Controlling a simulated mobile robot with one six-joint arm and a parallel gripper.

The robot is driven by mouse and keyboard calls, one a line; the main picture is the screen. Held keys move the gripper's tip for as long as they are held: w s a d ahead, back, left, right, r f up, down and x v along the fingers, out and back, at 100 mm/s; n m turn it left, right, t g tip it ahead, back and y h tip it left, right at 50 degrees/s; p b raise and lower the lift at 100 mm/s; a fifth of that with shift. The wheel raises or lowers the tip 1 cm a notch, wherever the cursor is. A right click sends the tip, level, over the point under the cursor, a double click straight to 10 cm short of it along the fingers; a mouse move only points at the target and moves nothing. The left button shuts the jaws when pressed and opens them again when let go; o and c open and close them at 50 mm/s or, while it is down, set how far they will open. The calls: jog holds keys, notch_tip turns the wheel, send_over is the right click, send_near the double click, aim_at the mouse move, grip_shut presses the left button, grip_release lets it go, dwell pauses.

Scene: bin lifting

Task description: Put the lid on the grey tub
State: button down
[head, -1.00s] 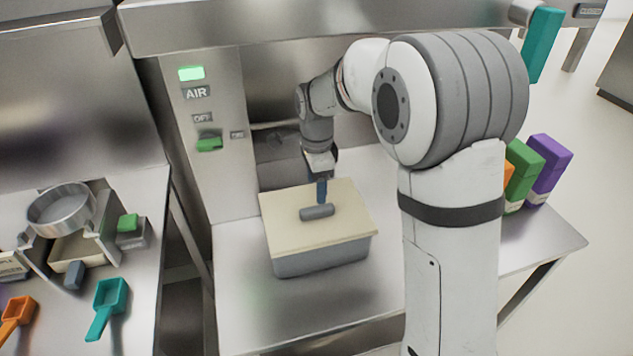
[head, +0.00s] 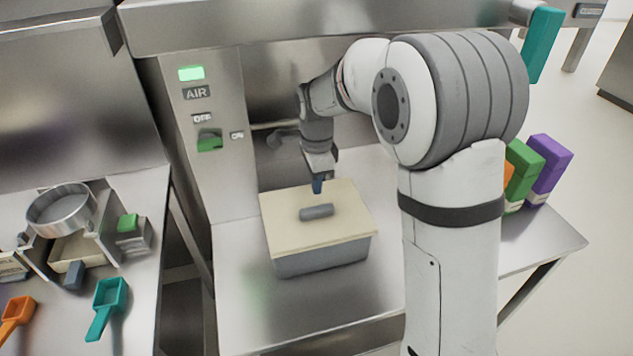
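The grey tub (head: 322,260) stands on the steel table in the middle of the view. Its cream lid (head: 345,225) lies over the top and looks flat and lined up with the rim on the sides I can see. A dark grey handle (head: 317,212) sits at the middle of the lid. My gripper (head: 317,187) points down just above and behind the handle, apart from it, with nothing visible in it. Its blue fingers overlap in this view, so their opening does not show. The tub's far side is hidden.
The steel table (head: 265,318) is clear in front of the tub. A panel marked AIR (head: 225,165) stands behind left. Green and purple boxes (head: 548,165) stand at the right. The left counter holds a sieve (head: 62,210), a teal scoop (head: 108,300) and an orange scoop (head: 17,315).

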aim_at(317, 208)
jog(key=shift+f, duration=0.15)
dwell(0.5)
jog(key=shift+f+b, duration=1.8)
jog(key=shift+f, duration=0.7)
jog(key=shift+r, duration=0.1)
